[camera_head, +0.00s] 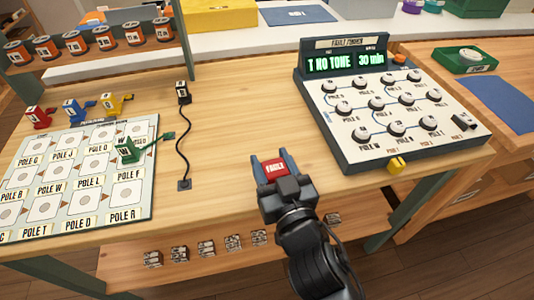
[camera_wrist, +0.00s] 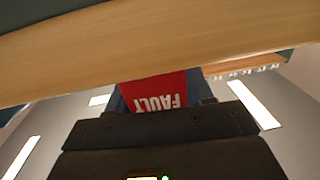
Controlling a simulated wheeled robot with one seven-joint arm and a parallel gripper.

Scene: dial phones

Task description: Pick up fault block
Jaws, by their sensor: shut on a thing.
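The fault block is a red block marked "FAULT" (camera_head: 276,169). It sits between the two blue-grey fingers of my gripper (camera_head: 271,164), which is shut on it. In the head view my gripper is near the front edge of the wooden table (camera_head: 230,120), left of the console. In the wrist view the fault block (camera_wrist: 156,92) shows its red face with white letters, between the fingers. The head view does not clearly show whether the block touches the table.
The "FAULT FINDER" console (camera_head: 345,125) stands to the right, with several round knobs and a yellow piece (camera_head: 397,164) at its front. A pole board (camera_head: 75,180) lies at left, with a green piece (camera_head: 128,150) on it. A black cable (camera_head: 184,150) stands between. Small blocks (camera_head: 206,248) line the lower shelf.

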